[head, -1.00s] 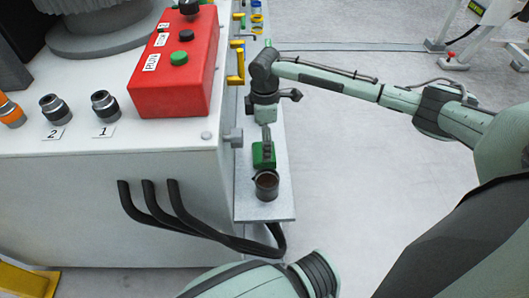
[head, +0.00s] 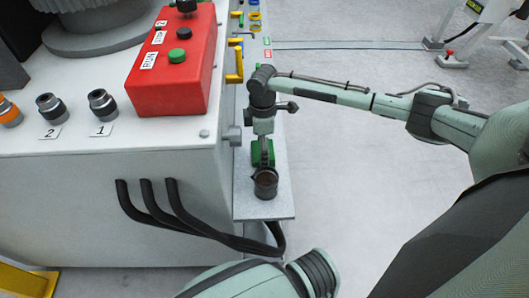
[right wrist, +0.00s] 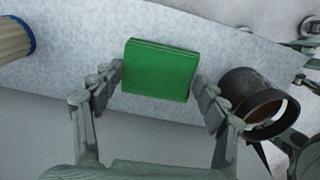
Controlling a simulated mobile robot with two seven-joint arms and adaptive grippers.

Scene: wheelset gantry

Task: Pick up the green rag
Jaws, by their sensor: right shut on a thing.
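The green rag (head: 257,155) is a folded block on the narrow grey side shelf (head: 280,208) of the white machine. My right gripper (head: 263,158) is over it from above and partly hides it in the head view. In the right wrist view, the rag (right wrist: 160,68) sits between the two fingers of my right gripper (right wrist: 160,88), which are closed against its left and right sides. The rag appears still at the shelf surface. My left gripper is not in view.
A dark cup (head: 265,184) stands just in front of the rag; in the right wrist view the cup (right wrist: 255,105) is close beside the right finger. A red control box (head: 175,65) and yellow handle (head: 235,68) are nearby. The floor at right is open.

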